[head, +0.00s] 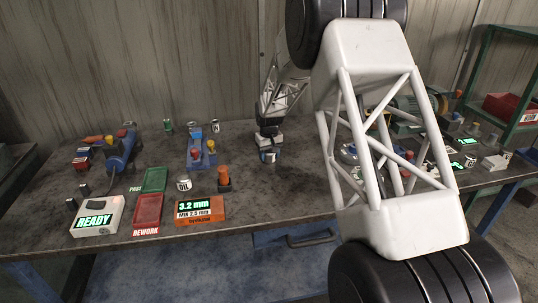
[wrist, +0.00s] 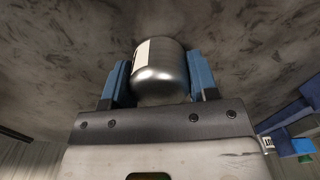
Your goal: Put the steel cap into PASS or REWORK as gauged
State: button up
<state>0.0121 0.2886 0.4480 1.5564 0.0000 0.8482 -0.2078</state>
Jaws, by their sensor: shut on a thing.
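My gripper (wrist: 160,78) has its two blue fingers shut on the steel cap (wrist: 160,72), a shiny rounded cylinder with a white label patch. In the head view my gripper (head: 268,152) holds the cap over the middle of the bench; I cannot tell if the cap touches it. The green PASS tray (head: 153,180) and the red REWORK tray (head: 148,209) lie at the front left and look empty. An orange gauge (head: 200,211) right of REWORK shows 3.2 mm, with a smaller line that seems to read MIN 2.5 mm.
A white box reading READY (head: 96,216) stands left of REWORK. A white OIL can (head: 184,185) and an orange-topped post (head: 223,179) stand behind the gauge. A blue fixture (head: 201,152) stands left of my gripper. My arm hides part of the right side.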

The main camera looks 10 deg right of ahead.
jog(key=shift+f, duration=0.1)
jog(key=o, duration=1)
jog(key=shift+r, duration=0.2)
jog(key=shift+r, duration=5.95)
